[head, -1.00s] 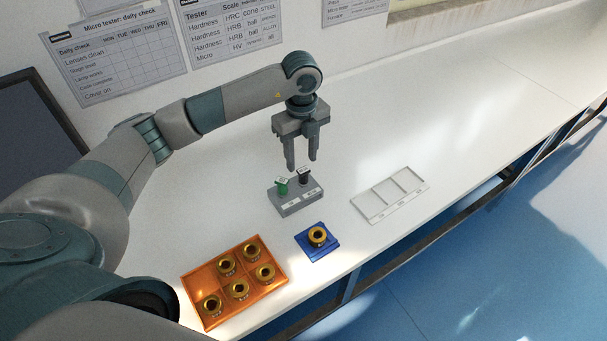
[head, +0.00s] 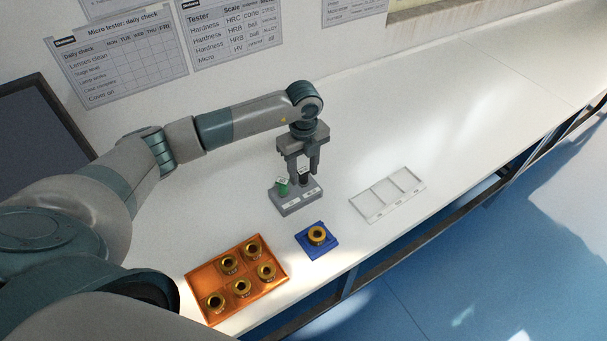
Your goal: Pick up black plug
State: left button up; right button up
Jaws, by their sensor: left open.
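Whether the fingers touch the plug I cannot tell. My right gripper is not in view.
A blue pad (head: 329,249) with one brass ring piece lies in front of the block. An orange tray (head: 203,281) with several brass pieces is at the front left. A white three-compartment tray (head: 372,219) lies to the right. The table behind is clear.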

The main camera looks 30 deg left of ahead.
aim_at(305, 171)
pick_arm(q)
jog(key=shift+f, duration=0.45)
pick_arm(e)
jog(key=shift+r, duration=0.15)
pick_arm(q)
grip_shut()
jog(key=shift+r, duration=0.2)
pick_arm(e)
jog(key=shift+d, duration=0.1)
